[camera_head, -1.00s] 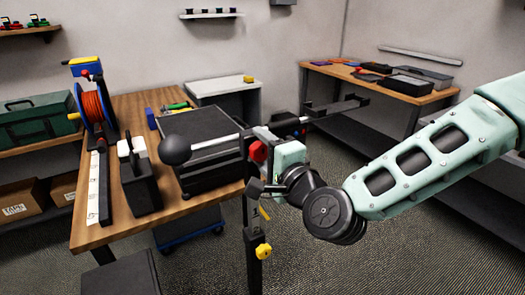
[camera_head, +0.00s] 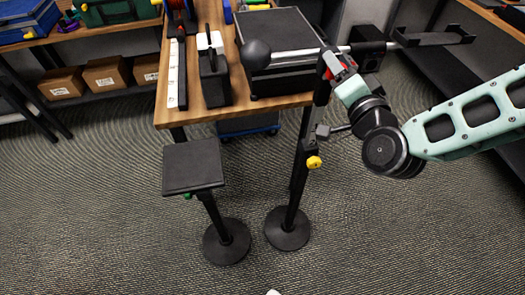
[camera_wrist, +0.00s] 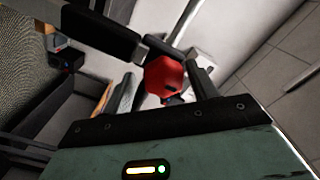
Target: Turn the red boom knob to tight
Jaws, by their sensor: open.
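The red boom knob (camera_wrist: 165,76) shows in the wrist view between the two fingers of my gripper (camera_wrist: 160,88). The fingers are open, one on each side of it; I cannot tell whether either touches it. In the head view the knob (camera_head: 332,66) is a small red patch at the top of a black stand, partly hidden by my gripper (camera_head: 338,74). The boom (camera_head: 302,52) is a pale rod with a black ball at its left end and a dark bracket at its right end. The knob's tightness cannot be read.
The stand has a yellow knob (camera_head: 314,162) lower on its post and a round base on the carpet. A stool-like black platform (camera_head: 193,166) stands to its left. The wooden workbench (camera_head: 212,112) behind carries a black case (camera_head: 283,28). Floor in front is clear.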

